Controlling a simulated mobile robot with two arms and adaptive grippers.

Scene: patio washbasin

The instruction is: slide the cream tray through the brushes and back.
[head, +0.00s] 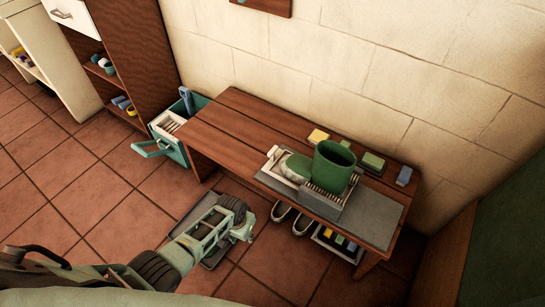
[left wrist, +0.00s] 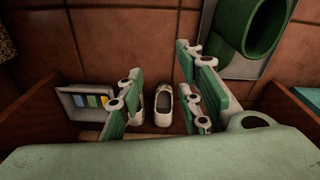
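The cream tray (head: 272,156) lies on the bench at the brush unit (head: 326,198), with a green boot (head: 335,166) standing over them. The boot's toe points left and its shaft is upright. The boot covers much of the tray and brushes, so I cannot tell how far the tray is in. My left gripper (head: 243,232) is left of the bench's front, apart from the tray. In the left wrist view its fingers (left wrist: 167,95) are spread and empty. My right gripper is not in view.
A grey mat (head: 375,217) covers the bench's right part. Sponges and small blocks (head: 372,163) lie along its back. Shoes (head: 281,211) and a cream box of coloured items (head: 338,242) are underneath. A teal crate (head: 180,152) stands at the bench's left end.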

